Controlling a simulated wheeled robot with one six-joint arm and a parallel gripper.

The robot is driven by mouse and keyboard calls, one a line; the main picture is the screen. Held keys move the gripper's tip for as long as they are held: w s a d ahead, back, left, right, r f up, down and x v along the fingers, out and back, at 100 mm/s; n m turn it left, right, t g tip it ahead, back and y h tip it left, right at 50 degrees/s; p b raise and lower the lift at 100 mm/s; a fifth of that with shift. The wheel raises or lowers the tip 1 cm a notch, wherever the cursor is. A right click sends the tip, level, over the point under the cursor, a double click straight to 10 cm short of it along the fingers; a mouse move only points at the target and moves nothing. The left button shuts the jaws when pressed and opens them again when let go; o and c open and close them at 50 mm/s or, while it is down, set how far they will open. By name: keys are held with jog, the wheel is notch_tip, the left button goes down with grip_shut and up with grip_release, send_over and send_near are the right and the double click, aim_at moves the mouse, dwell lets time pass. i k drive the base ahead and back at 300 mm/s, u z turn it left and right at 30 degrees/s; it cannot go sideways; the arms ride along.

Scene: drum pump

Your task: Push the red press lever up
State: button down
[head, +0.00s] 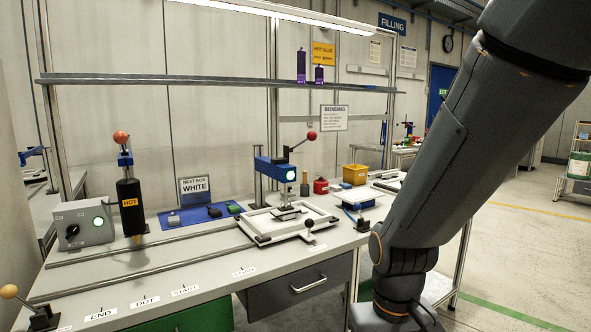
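The red press lever (311,135) has a red ball on a thin metal rod. The rod slopes up to the right from the top of the blue press (276,170), so the ball sits above the press head. The press stands at the right part of the bench, over a white framed fixture (290,222). My dark grey arm crosses the right side of the head view, in front of the bench's right end and apart from the lever. My gripper is outside the picture.
A black HOT tool (130,205) with an orange-red ball handle stands on the left. A grey control box (83,223), a blue mat (180,219) with small parts, a red container (321,186) and a yellow bin (355,174) are on the bench. A shelf (215,80) runs above.

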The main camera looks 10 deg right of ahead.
aim_at(312, 135)
jog(key=z, duration=0.6)
jog(key=i, duration=0.95)
jog(key=u, duration=0.35)
